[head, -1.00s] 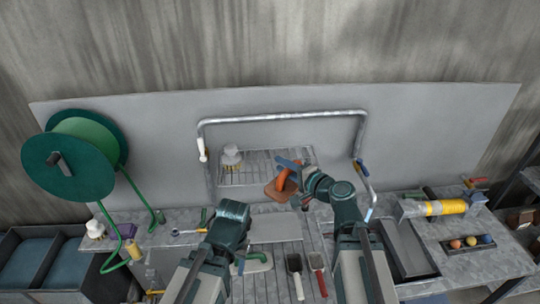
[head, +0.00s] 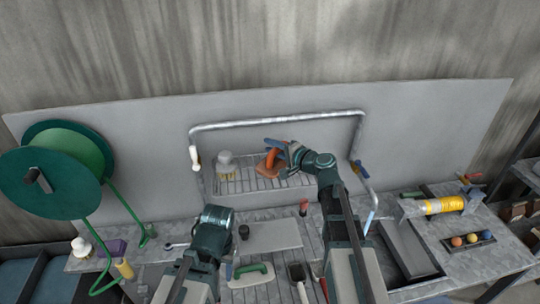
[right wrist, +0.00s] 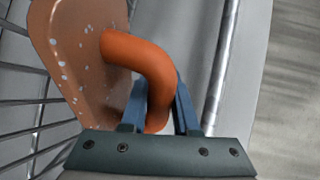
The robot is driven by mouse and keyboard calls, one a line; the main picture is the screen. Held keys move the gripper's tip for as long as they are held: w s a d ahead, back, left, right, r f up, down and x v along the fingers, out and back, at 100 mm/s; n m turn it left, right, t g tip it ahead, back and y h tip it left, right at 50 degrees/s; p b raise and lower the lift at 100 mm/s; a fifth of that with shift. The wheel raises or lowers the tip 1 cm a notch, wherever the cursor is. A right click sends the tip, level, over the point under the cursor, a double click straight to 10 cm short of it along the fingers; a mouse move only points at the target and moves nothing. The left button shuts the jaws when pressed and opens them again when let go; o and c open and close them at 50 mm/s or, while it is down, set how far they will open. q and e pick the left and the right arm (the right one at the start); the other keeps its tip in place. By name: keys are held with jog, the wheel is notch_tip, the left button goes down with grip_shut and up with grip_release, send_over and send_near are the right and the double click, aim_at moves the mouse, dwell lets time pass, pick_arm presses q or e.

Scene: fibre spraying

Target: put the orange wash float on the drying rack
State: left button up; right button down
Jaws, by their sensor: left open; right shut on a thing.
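The orange wash float (head: 266,171) has an orange curved handle and a brown-orange sole with pale specks, which also shows in the right wrist view (right wrist: 78,60). My right gripper (head: 276,146) is shut on its handle, with blue fingers (right wrist: 162,105) on either side. The drying rack (head: 235,185) is a wire shelf against the back panel. The float is over its right part, tilted; I cannot tell whether it touches the wires. My left gripper (head: 212,226) is open and empty near the bench's front; its fingertips are largely hidden.
A pale brush-like item (head: 225,162) occupies the rack's left part. A metal tube frame (head: 275,119) arches around the rack. A green hose reel (head: 60,170) stands left. A green-handled float (head: 250,274) and trowels lie in front; a yellow cylinder (head: 440,205) lies right.

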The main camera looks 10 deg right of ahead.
notch_tip(320, 180, down, 3)
jog(key=b, duration=0.2)
jog(key=shift+w+a+f+b, duration=0.1)
jog(key=shift+f+b, duration=0.05)
jog(key=shift+b, duration=0.15)
pick_arm(q)
jog(key=f, duration=0.3)
jog(key=shift+w+a, duration=0.15)
jog(key=shift+a, duration=0.25)
jog(key=shift+f, duration=0.1)
pick_arm(e)
jog(key=shift+f, duration=0.1)
jog(key=c, duration=0.7)
grip_release()
jog(key=shift+o, duration=0.2)
jog(key=shift+r, duration=0.35)
pick_arm(q)
notch_tip(320, 180, up, 2)
jog(key=p, duration=0.2)
jog(key=shift+r+p, duration=0.25)
jog(key=shift+p, duration=0.05)
pick_arm(e)
jog(key=v, duration=1.2)
jog(key=shift+f, duration=0.15)
